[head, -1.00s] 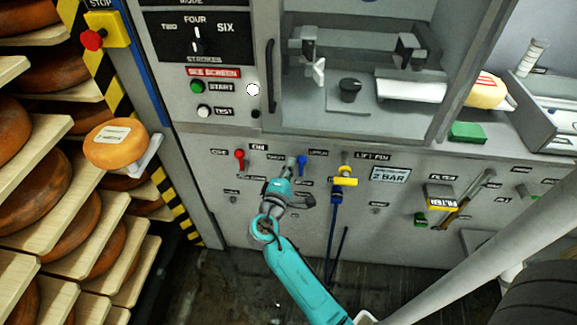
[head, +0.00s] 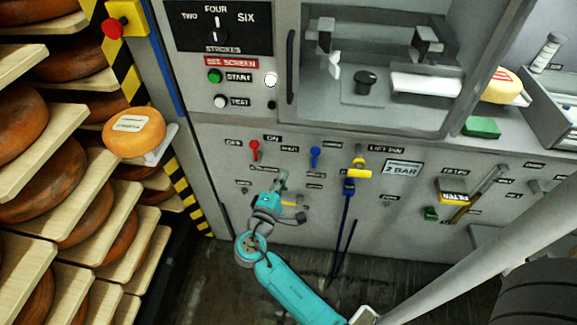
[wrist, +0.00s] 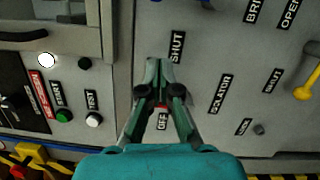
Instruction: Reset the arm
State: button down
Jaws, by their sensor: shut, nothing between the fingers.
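My teal arm (head: 295,290) rises from the bottom of the head view, bent at a joint in the middle. My gripper (head: 282,176) is in front of the grey lower panel (head: 370,225), below the red lever (head: 254,150) and the blue lever (head: 315,156). In the wrist view my gripper (wrist: 158,66) has its fingertips together with nothing held. Its fingers cover part of the panel between the SHUT label (wrist: 177,47) and the OFF label (wrist: 162,121). A bit of red shows between the fingers. Whether the fingertips touch the panel is unclear.
Racks of cheese wheels (head: 45,180) stand on the left, with one wheel (head: 134,132) on a holder jutting out. A yellow lever (head: 293,204) is close beside my gripper. A blue hose (head: 347,215) hangs to its right. The floor (head: 225,285) is dark.

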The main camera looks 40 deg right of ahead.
jog(key=shift+v, duration=1.05)
jog(key=shift+f, duration=0.1)
jog(key=s+a+f+n+t+y, duration=0.2)
jog(key=s+a+f+t+y, duration=0.15)
jog(key=s+f+y, duration=0.5)
jog(key=s+a+f+m+y, duration=0.1)
jog(key=s+a+f+y, duration=0.4)
jog(key=s, duration=0.6)
jog(key=s+a+r+m+t+y, duration=0.1)
jog(key=s+a+r+m, duration=0.2)
jog(key=s+r, duration=0.5)
jog(key=s+a+r+m+t+y, duration=0.2)
jog(key=s+a+r+m, duration=0.2)
jog(key=s+r, duration=0.4)
jog(key=shift+r+m, duration=0.2)
jog(key=shift+m, duration=0.4)
